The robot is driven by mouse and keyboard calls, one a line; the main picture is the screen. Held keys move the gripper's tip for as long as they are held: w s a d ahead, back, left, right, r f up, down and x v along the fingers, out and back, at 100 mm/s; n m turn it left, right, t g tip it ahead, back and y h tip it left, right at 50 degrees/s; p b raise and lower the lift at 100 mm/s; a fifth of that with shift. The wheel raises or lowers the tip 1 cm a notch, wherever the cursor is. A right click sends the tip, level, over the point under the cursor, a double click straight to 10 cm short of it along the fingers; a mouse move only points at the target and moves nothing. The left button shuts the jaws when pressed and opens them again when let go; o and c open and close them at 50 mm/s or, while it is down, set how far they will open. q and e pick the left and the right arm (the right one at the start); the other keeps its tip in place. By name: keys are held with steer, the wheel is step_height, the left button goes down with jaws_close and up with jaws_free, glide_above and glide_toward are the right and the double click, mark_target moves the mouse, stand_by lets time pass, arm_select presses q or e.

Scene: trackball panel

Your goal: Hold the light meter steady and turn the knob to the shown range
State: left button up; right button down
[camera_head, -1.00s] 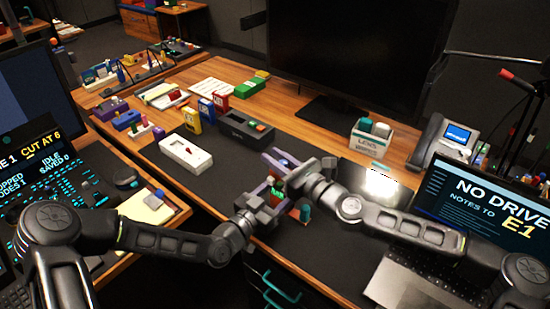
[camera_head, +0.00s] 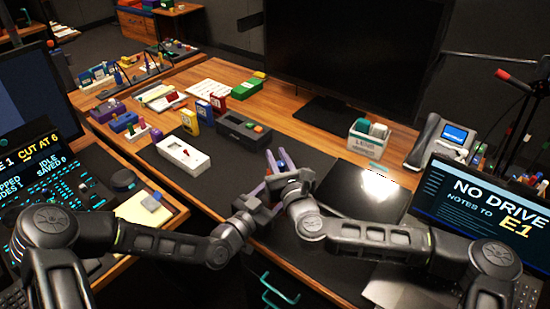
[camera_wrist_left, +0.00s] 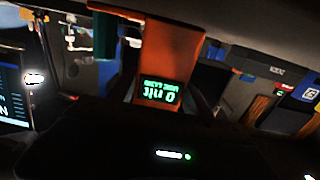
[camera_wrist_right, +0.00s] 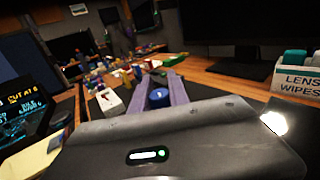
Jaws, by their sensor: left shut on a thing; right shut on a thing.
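The light meter shows in the left wrist view as an orange body (camera_wrist_left: 170,50) with a small dark display of green text (camera_wrist_left: 160,92), seen upside down, with "0 nit" on it. My left gripper (camera_head: 262,196) is shut on the meter; its fingers are mostly hidden in the head view. A blue knob (camera_wrist_right: 158,96) with a small pale mark sits between the purple fingers of my right gripper (camera_wrist_right: 160,90), which is shut on it. In the head view my right gripper (camera_head: 279,160) is just beyond the left one, and the grippers largely hide the meter.
A lens wipes box (camera_head: 368,138), a phone (camera_head: 437,140) and a laptop (camera_head: 480,200) are at the right. The dark mat (camera_head: 325,165) has free room.

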steer(key=shift+w+d+m+t+h, duration=0.1)
steer(key=shift+d+m+t+h, duration=0.1)
steer(key=shift+m+h, duration=0.5)
steer(key=shift+d+m+t+h, duration=0.15)
steer(key=shift+m+h, duration=0.25)
steer(key=shift+h, duration=0.5)
steer(key=c, duration=1.2)
jaws_free()
steer(key=shift+a, duration=0.1)
steer(key=shift+c, duration=0.2)
steer(key=shift+r, duration=0.15)
step_height(320, 180, up, 10)
